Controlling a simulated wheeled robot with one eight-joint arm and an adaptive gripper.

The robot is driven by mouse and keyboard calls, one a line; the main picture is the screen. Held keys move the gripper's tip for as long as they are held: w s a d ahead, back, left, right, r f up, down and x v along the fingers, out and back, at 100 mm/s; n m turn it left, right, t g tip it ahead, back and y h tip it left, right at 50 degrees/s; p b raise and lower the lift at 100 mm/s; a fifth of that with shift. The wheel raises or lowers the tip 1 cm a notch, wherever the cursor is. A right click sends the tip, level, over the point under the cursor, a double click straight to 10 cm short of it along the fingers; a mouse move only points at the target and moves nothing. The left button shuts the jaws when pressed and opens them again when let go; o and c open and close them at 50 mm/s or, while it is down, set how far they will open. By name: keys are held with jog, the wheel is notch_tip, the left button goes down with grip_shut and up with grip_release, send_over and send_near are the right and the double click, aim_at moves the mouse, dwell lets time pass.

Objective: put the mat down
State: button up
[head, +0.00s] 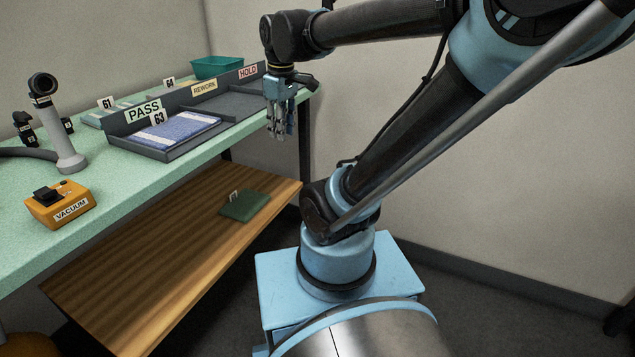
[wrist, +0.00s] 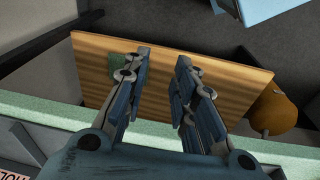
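A blue mat (head: 178,130) with white stripes and a tag 63 lies flat in the PASS compartment of the grey sorting tray (head: 187,152). A dark green mat (head: 245,206) with a small tag lies on the wooden lower shelf. It also shows in the wrist view (wrist: 116,62), partly behind a finger. My gripper (head: 280,133) points down just in front of the tray's HOLD end, near the bench edge. In the wrist view my gripper (wrist: 163,56) has its fingers apart, with nothing between them.
The REWORK and HOLD compartments look empty. Tagged mats 61 (head: 103,119) and 64 lie behind the tray, near a teal bin (head: 216,67). An orange vacuum box (head: 61,204) and a grey hose nozzle (head: 62,135) stand on the green bench (head: 115,206). The wooden shelf (head: 170,255) is mostly clear.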

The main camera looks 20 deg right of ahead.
jog(key=s+d+f+m, duration=0.4)
jog(key=f, duration=0.2)
jog(key=s+d+f+m, duration=0.4)
jog(key=s+f+m, duration=0.1)
jog(key=f, duration=0.2)
jog(key=shift+s+f+t, duration=0.15)
jog(key=shift+s+t, duration=0.05)
jog(key=shift+t, duration=0.2)
jog(key=shift+w+f, duration=0.2)
jog(key=shift+w, duration=0.25)
